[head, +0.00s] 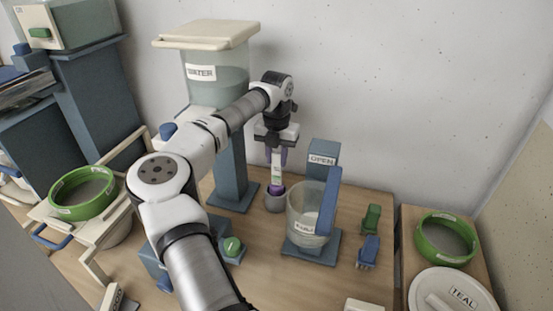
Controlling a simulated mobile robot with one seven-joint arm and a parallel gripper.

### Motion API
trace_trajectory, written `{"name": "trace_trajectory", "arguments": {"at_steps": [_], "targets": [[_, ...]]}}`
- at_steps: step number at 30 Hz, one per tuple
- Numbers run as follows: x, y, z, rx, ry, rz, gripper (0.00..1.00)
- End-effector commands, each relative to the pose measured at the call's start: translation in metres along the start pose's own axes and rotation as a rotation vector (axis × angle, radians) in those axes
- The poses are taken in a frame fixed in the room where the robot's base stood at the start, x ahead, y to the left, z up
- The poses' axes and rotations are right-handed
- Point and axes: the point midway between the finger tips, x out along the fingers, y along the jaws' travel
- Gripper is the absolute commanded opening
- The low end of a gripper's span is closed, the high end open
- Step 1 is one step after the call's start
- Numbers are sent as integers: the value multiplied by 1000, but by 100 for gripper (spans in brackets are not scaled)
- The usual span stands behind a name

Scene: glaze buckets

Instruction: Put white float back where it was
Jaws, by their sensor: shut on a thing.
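My gripper (276,147) points down behind the clear bucket and is shut on the upper end of a slim upright white float (277,168). The float has a small green mark and a purple lower part. Its lower end is at the mouth of a small grey cup (275,203). I cannot tell whether it rests on the cup's bottom or hangs inside it. The clear bucket (303,222) stands to the right of the cup on a blue stand, with pale contents and a label.
A water tank (217,84) stands on a blue column behind my arm. A blue post reads OPEN (322,160). Green and blue brushes (369,250) lie to the right. Green-rimmed sieves (447,239) stand at both sides. A lid reads TEAL (440,292).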

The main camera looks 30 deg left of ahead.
Motion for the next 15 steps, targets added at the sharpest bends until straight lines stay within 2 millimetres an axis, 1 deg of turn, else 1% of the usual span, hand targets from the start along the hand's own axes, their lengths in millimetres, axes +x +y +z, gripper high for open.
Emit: {"name": "trace_trajectory", "arguments": {"at_steps": [3,4,15], "targets": [[16,0,0,-1,2,-2,0],[18,0,0,-1,1,-1,0],[25,0,0,0,0,0,0]]}}
